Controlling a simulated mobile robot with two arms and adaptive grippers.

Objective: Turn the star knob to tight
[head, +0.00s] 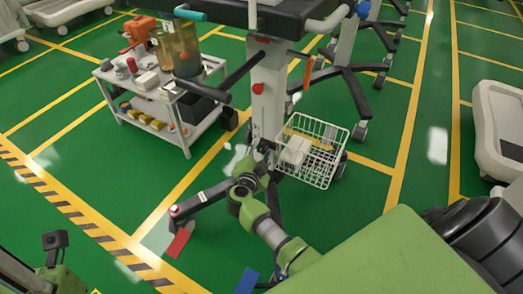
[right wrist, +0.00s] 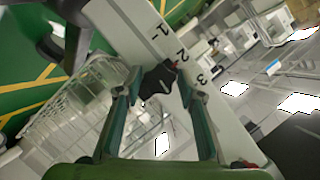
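The black star knob (right wrist: 158,82) shows in the right wrist view on the white column (right wrist: 130,28), which carries the numbers 1, 2 and 3. A small red mark is at its upper right edge. My right gripper (right wrist: 161,90) has its two fingers apart, one on each side of the knob. The left fingertip is very near the knob; I cannot tell whether it touches. A gap shows at the right fingertip. In the head view the right gripper (head: 264,158) is at the column (head: 268,100), largely hiding the knob there.
A white wire basket (head: 318,170) with boxes is just right of the column. A low white cart (head: 165,125) with bottles and boxes stands to the left. A black handle (head: 243,70) sticks out above.

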